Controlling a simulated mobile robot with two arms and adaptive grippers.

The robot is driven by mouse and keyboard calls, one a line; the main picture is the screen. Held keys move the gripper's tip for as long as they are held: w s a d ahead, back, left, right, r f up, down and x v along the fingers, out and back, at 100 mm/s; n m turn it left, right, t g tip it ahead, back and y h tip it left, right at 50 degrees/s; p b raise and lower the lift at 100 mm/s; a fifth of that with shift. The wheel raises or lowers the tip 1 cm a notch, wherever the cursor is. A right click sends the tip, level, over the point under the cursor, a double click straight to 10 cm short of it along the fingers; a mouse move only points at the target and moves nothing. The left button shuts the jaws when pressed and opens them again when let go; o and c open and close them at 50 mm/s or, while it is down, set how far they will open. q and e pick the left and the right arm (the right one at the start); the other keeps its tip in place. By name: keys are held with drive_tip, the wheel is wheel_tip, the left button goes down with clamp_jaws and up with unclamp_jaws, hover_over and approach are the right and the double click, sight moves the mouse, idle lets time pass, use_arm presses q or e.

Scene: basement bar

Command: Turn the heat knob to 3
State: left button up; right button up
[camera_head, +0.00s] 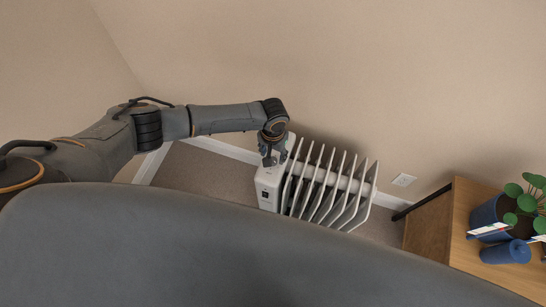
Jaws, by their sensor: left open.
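A white finned radiator heater (330,190) stands on the floor by the wall, in the middle of the head view. Its control box (267,187) is at its left end, with a small dark panel on the front. My left arm reaches in from the left, and my left gripper (270,160) is at the top of the control box, pointing down. The gripper is open. The heat knob cannot be made out; the gripper covers that part of the box. Whether the fingers touch it is unclear. My right gripper is not in view.
A wooden cabinet (428,222) stands at the right, with a plant in a blue pot (488,214) and a blue cylinder (507,252) on top. Carpet (205,174) left of the heater is clear.

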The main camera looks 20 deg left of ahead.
use_arm(q)
drive_tip(key=shift+f, duration=1.6)
clamp_jaws()
drive_tip(key=shift+m, duration=0.4)
drive_tip(key=m, duration=0.5)
drive_tip(key=shift+m, duration=0.3)
drive_tip(key=m, duration=0.5)
drive_tip(key=shift+m, duration=0.3)
